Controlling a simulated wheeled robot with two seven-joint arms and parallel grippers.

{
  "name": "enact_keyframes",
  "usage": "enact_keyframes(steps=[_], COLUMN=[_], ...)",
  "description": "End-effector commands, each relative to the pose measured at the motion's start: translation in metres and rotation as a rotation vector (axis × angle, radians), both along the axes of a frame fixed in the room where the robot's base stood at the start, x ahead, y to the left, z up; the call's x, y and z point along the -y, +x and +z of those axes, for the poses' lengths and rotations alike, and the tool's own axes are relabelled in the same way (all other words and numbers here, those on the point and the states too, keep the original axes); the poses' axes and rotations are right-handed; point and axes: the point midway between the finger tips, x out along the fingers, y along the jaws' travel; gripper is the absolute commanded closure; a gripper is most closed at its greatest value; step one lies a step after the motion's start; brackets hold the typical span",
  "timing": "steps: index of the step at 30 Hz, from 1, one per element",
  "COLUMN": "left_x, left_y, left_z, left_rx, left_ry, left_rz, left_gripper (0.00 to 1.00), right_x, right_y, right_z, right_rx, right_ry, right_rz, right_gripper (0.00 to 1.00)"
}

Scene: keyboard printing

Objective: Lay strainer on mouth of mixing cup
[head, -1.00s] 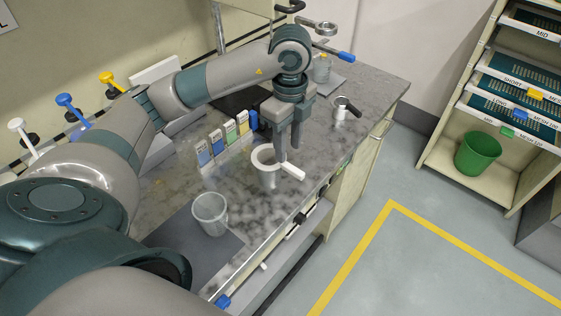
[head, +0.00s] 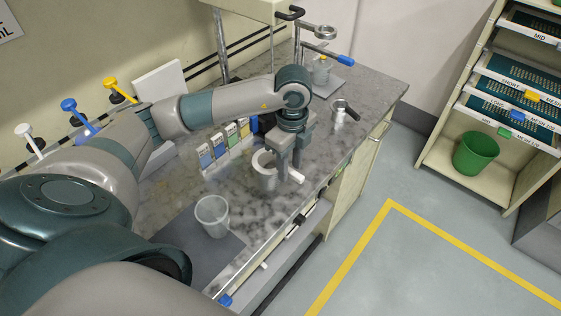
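The strainer (head: 257,162) is a white ring with a short white handle (head: 294,176) and a grey body below the ring. It stands on the grey marbled bench. My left gripper (head: 289,165) points down over the handle side of the ring, with its fingers apart on either side of the handle. Contact with the handle cannot be made out. The mixing cup (head: 212,216), a translucent cup with an open mouth, stands upright on a dark mat, left of and nearer than the strainer. My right gripper is out of view.
Several coloured cartons (head: 221,149) stand in a row behind the strainer. A small metal cup with a dark handle (head: 340,112) is farther right. A stand with a ring (head: 325,33) is at the back. The bench's front edge runs close to the strainer.

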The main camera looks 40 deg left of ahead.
Motion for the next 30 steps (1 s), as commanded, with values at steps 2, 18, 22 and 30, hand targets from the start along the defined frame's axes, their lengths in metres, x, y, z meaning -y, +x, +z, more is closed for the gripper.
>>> enact_keyframes(steps=[2,18,22,30], left_x=[0.003,0.003,0.003,0.003], left_y=[-0.001,0.000,0.000,0.000], left_z=[-0.005,-0.030,-0.030,-0.030], left_rx=[-0.004,0.001,0.001,0.001], left_ry=[0.000,-0.001,-0.001,-0.001], left_rz=[-0.001,-0.001,-0.001,-0.001], left_gripper=[0.64,0.64,0.64,1.00], right_x=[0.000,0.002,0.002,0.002], right_y=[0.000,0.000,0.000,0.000], right_z=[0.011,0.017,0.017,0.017], right_rx=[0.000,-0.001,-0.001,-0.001], right_ry=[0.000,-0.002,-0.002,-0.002], right_rz=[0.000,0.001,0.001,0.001], right_gripper=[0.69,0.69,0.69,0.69])
